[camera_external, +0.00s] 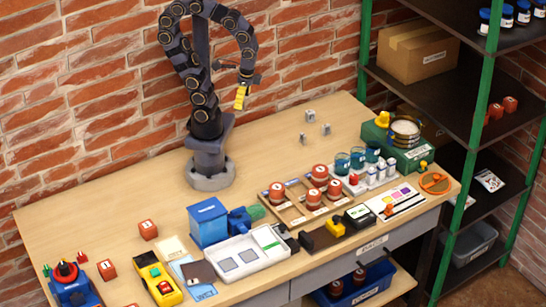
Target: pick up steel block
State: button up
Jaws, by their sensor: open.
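Three small grey blocks stand close together on the bare back right of the wooden table: one at the back (310,116), one to its right (326,129) and one nearer the front left (302,138). They look like steel, but they are too small to tell which is the steel block. My gripper (241,98) hangs in the air, to the left of the blocks and higher in the picture, apart from them. It shows yellow at its end and is open, with nothing clearly held. The finger gap is too small to make out.
The table (250,165) is clear around the blocks. A crowded front row includes a blue box (208,222), a white tray (235,262) and red-brown weights (319,173). A green case (408,155) stands to the right. Green-posted shelves (484,90) and a brick wall border the table.

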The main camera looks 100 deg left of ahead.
jog(key=w+a+f+m, duration=0.2)
jog(key=w+a, duration=0.4)
jog(key=w, duration=0.3)
jog(key=m+y, duration=0.1)
jog(key=m, duration=0.7)
send_over(311, 112)
jog(key=shift+t, duration=0.3)
notch_tip(311, 112, down, 21)
jog(key=shift+d+r, duration=0.1)
jog(key=shift+r, duration=0.05)
notch_tip(311, 112, down, 7)
jog(key=shift+s+f, duration=0.1)
jog(key=shift+f, duration=0.05)
grip_shut()
